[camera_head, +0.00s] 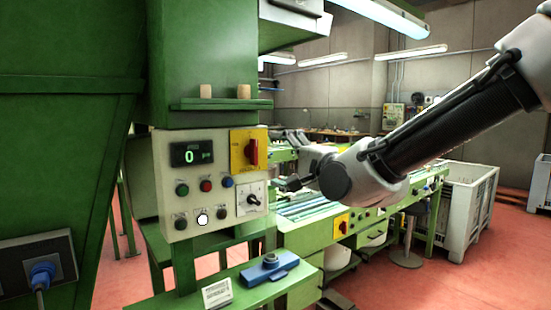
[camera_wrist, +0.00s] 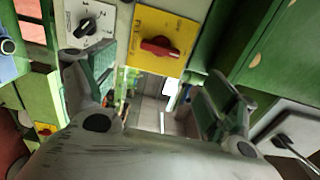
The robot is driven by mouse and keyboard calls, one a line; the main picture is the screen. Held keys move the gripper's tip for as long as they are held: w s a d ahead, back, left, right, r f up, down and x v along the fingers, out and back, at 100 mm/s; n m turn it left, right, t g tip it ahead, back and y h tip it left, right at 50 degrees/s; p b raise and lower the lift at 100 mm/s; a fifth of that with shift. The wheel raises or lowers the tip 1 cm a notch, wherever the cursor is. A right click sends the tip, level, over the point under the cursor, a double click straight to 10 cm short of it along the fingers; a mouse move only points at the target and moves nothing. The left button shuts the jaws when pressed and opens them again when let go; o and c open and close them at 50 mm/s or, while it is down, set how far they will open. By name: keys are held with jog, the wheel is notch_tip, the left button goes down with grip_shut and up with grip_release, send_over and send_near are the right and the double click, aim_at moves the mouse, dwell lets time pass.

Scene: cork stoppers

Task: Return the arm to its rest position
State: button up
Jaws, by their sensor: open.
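My gripper (camera_head: 287,183) is at the end of my arm, which reaches in from the right of the head view. It is just right of the control panel (camera_head: 164,160) and partly hidden behind my wrist. In the wrist view my gripper (camera_wrist: 158,92) has its two fingers spread wide with nothing between them. The panel's yellow plate with a red rotary switch (camera_wrist: 160,47) shows beyond the fingers, upper middle. A black selector knob (camera_wrist: 85,27) on a white plate is at upper left. Contact with the panel cannot be told.
Two corks (camera_head: 206,91) (camera_head: 244,91) stand on a green ledge above the panel. A blue device (camera_head: 270,268) and a small white card (camera_head: 217,292) lie on the green bench below. A large grey crate (camera_head: 460,215) stands at right on the red floor.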

jog(key=s+d+f+n+g+h, duration=0.1)
jog(key=s+f+n+g+h, duration=0.15)
jog(key=f+n+g, duration=0.35)
jog(key=s+d+f+n+g+h, duration=0.1)
jog(key=s+d+f+n, duration=0.2)
jog(key=f, duration=0.5)
jog(key=s+d+g+h, duration=0.1)
jog(key=s+d+h, duration=0.1)
jog(key=s+d, duration=0.3)
jog(key=s+d+n+g+h, duration=0.1)
jog(key=s+d, duration=0.5)
jog(key=d, duration=0.7)
jog(key=s+d+n+g+h, duration=0.1)
jog(key=s+d+h, duration=0.2)
jog(key=d, duration=0.6)
jog(key=shift+s+g, duration=0.3)
jog(key=shift+s, duration=0.95)
jog(key=shift+h, duration=0.25)
